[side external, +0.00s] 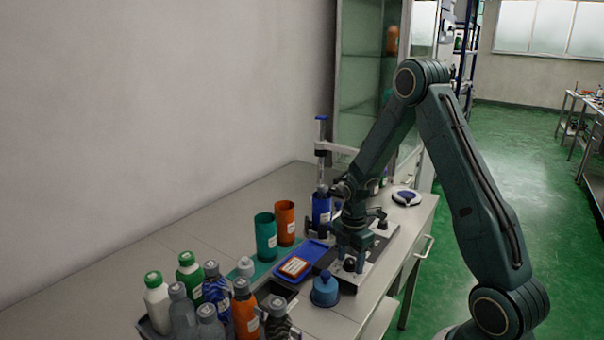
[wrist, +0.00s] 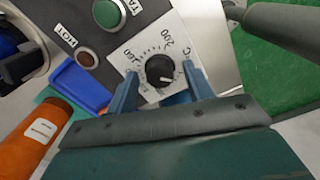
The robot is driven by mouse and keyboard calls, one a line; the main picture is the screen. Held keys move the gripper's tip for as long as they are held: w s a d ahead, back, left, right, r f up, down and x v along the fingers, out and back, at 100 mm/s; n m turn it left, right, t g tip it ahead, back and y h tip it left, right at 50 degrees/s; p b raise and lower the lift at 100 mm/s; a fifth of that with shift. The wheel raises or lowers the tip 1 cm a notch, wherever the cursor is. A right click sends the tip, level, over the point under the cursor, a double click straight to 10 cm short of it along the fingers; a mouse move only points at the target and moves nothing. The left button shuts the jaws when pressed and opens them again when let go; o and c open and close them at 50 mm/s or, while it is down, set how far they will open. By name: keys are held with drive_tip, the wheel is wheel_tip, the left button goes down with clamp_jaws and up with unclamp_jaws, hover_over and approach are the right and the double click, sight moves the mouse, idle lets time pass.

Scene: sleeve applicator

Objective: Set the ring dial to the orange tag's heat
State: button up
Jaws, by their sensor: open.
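The ring dial (wrist: 160,70) is a black round knob on a white plate with a printed number scale in the wrist view. Its pointer setting is too small to read. My gripper (wrist: 159,76) is open, with one blue finger on each side of the dial; I cannot tell whether they touch it. In the side view my gripper (side external: 351,254) points down over the control panel (side external: 378,243). The orange tag (side external: 294,267) has a pale label and lies in the blue tray (side external: 314,250); its writing is unreadable.
The panel has a green button (wrist: 108,13) and a dark red lamp marked HOT (wrist: 88,57). A teal cup (side external: 265,238) and an orange cup (side external: 285,223) stand left of the tray. A blue container (side external: 325,291) is near the front. Several bottles crowd the near end.

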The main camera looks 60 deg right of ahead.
drive_tip(key=c, duration=1)
